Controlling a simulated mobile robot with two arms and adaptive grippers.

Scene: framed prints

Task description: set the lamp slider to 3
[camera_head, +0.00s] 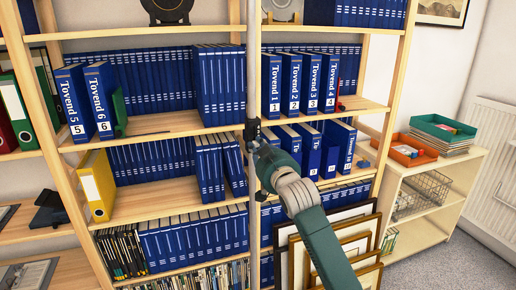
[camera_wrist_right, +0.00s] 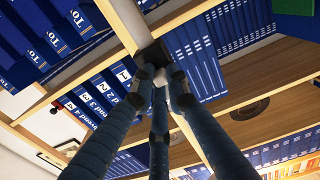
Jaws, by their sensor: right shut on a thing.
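A small black block, which looks like the lamp slider (camera_head: 251,131), sits on a pale vertical pole (camera_head: 252,60) in front of the shelves. In the right wrist view the black block (camera_wrist_right: 152,54) is at the fingertips, with a small white part below it. My right gripper (camera_head: 257,146) reaches up from the lower right to the block. Its fingers (camera_wrist_right: 158,80) converge and are shut on it. No scale marks or numbers for the slider are readable, so its setting cannot be told. My left gripper is not in view.
Wooden shelves full of blue binders (camera_head: 220,85) stand close behind the pole. Framed prints (camera_head: 345,245) lean below, near my right arm. A low white unit at right carries an orange tray (camera_head: 410,152) and a green tray (camera_head: 443,127). A radiator (camera_head: 490,150) is at far right.

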